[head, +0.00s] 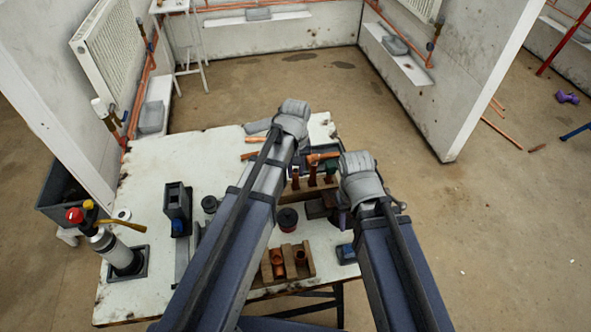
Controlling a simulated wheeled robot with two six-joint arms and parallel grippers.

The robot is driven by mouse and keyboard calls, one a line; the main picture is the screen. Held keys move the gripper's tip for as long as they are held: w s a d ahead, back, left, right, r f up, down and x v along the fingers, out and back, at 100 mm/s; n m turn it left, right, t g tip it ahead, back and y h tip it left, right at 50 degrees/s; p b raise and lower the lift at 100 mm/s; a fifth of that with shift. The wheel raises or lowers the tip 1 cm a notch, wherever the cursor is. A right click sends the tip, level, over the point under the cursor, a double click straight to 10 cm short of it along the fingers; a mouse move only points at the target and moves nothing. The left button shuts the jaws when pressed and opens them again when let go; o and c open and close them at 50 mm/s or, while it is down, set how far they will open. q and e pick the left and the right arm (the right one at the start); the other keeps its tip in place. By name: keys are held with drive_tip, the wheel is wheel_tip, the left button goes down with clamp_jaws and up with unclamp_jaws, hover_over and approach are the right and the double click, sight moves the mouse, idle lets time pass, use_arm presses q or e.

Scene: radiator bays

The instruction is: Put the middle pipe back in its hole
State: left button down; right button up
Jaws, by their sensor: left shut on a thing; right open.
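My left gripper (291,119) is over the far part of the white worktable. Its wrist hides its fingers; it is shut, apparently on a copper pipe, but the grip itself is hidden. A short copper pipe piece (321,157) shows level between the two wrists. Below it, a wooden block (297,193) carries upright copper-red pipes (312,175), partly covered by my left arm; which hole is empty cannot be told. My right gripper (360,176) is open, just right of that block, with its fingers mostly hidden.
On the worktable (145,200) stand a torch with a red knob (102,240), a black box (177,205), a dark red-banded pot (288,219) and a wooden block with copper fittings (287,264). A partition wall (470,90) stands beyond at right.

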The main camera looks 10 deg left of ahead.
use_arm(q)
drive_tip(key=c, duration=0.6)
unclamp_jaws()
drive_tip(key=shift+r, duration=0.1)
wheel_tip(320, 180, up, 7)
drive_tip(key=p, duration=0.7)
drive_tip(key=s+d+m, duration=0.2)
drive_tip(key=s, duration=0.3)
drive_tip(key=s+d+m, duration=0.1)
drive_tip(key=s+m, duration=0.2)
drive_tip(key=s, duration=0.2)
drive_tip(key=s+d+m+y, duration=0.1)
drive_tip(key=s+d+m, duration=0.1)
drive_tip(key=s, duration=0.3)
drive_tip(key=shift+d+f+m, duration=0.2)
drive_tip(key=shift+d+m, duration=0.1)
